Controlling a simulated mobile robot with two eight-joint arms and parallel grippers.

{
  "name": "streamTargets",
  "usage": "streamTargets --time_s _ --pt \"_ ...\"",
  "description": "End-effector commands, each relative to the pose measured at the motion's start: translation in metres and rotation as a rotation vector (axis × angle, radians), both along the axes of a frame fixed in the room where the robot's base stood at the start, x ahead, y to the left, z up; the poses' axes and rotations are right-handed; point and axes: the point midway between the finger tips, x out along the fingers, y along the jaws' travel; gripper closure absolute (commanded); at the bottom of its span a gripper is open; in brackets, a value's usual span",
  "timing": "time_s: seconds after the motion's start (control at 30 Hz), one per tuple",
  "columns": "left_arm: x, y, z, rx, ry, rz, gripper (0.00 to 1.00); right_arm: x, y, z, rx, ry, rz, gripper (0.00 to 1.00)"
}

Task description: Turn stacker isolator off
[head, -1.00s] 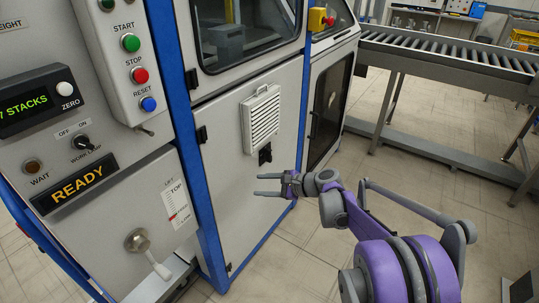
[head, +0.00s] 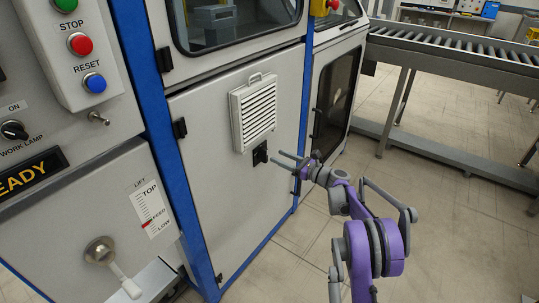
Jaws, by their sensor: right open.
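A small black switch with a knob (head: 260,153), which looks like the isolator, sits on the grey cabinet door (head: 215,210) just below the white louvred vent. Its knob is too small to read for position. My right gripper (head: 277,157) is open and empty. Its two fingers point left toward the switch, with the tips just to its right. I cannot tell how much depth lies between them. My left gripper is not in view.
The louvred vent (head: 254,112) juts from the door above the switch. A control panel with stop (head: 80,45) and reset (head: 95,83) buttons and a lift lever (head: 112,262) is at the left. A roller conveyor (head: 455,55) stands at the back right. Floor at the right is clear.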

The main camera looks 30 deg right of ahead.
Motion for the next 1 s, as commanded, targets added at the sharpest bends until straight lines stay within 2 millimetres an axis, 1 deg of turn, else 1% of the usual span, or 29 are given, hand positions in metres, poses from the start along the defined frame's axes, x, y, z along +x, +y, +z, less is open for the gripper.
streamTargets --time_s 0.03,0.1,0.2,0.3,0.43,0.67,0.7,0.77,0.9,0.97,1.0 --pt "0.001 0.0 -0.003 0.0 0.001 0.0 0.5 0.01 0.005 -0.002 0.001 0.0 0.002 0.46" --pt "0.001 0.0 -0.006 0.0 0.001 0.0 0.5 0.021 0.009 -0.001 0.0 0.0 0.002 0.46" --pt "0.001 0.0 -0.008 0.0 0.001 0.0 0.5 0.034 0.015 -0.001 0.0 0.0 0.001 0.46" --pt "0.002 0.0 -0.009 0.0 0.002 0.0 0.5 0.043 0.018 -0.001 0.0 0.001 0.0 0.46" --pt "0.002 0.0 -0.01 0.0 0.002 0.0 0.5 0.048 0.02 0.0 -0.001 0.001 0.0 0.46" --pt "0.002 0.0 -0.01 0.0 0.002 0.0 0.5 0.048 0.02 0.0 -0.001 0.001 0.0 0.46" --pt "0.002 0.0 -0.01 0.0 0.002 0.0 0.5 0.048 0.02 0.0 -0.001 0.001 0.0 0.5" --pt "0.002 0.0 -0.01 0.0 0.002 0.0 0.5 0.048 0.02 0.0 -0.001 0.001 0.0 0.61" --pt "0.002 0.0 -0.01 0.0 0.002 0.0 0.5 0.048 0.02 0.0 -0.001 0.001 0.0 0.86" --pt "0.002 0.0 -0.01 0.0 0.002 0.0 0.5 0.048 0.02 0.0 -0.001 0.001 0.0 0.97" --pt "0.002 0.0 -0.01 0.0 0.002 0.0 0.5 0.048 0.02 0.0 -0.001 0.001 0.0 1.0"
